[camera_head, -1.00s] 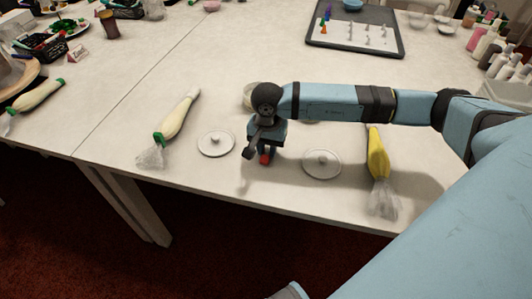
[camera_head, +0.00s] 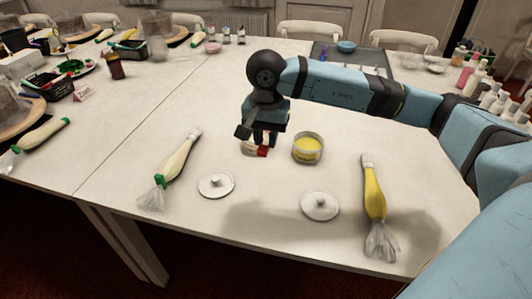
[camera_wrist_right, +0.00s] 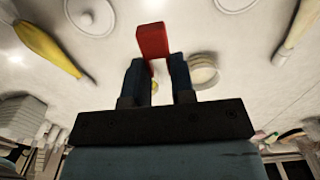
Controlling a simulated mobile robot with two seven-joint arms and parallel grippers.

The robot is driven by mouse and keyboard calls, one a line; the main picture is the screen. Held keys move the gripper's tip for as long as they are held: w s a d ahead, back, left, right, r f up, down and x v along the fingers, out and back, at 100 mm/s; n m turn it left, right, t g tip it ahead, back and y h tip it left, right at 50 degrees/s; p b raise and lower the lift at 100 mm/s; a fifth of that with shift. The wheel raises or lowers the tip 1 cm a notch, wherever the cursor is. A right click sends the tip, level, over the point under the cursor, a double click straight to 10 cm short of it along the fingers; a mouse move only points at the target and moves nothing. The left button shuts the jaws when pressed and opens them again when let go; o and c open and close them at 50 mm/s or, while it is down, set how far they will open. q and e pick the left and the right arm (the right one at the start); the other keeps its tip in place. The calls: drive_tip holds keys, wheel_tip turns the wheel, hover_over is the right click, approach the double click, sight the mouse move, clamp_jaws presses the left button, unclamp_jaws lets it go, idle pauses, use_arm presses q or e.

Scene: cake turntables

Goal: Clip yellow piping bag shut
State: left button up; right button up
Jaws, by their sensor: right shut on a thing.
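The yellow piping bag (camera_head: 374,195) lies at the right of the table, its clear, crumpled plastic end toward the front edge. It also shows at upper left in the right wrist view (camera_wrist_right: 45,48). My right gripper (camera_head: 262,143) is shut on a red clip (camera_wrist_right: 153,40), whose red end (camera_head: 262,151) sticks out past the fingertips. The gripper is above the table, left of the yellow bag and apart from it, in front of a pale bowl (camera_wrist_right: 204,72) that it partly hides in the head view. My left gripper is not in view.
A bowl of yellow filling (camera_head: 308,148) stands between gripper and yellow bag. Two round lids (camera_head: 216,185) (camera_head: 320,205) lie near the front. A cream bag (camera_head: 178,163) with a green clip (camera_head: 160,180) lies at left. The table between the lids is clear.

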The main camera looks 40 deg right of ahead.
use_arm(q)
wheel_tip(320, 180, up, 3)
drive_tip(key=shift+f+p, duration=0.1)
drive_tip(key=shift+p, duration=1.1)
use_arm(e)
wheel_tip(320, 180, up, 6)
drive_tip(key=shift+r, duration=0.2)
drive_tip(key=shift+a, duration=0.1)
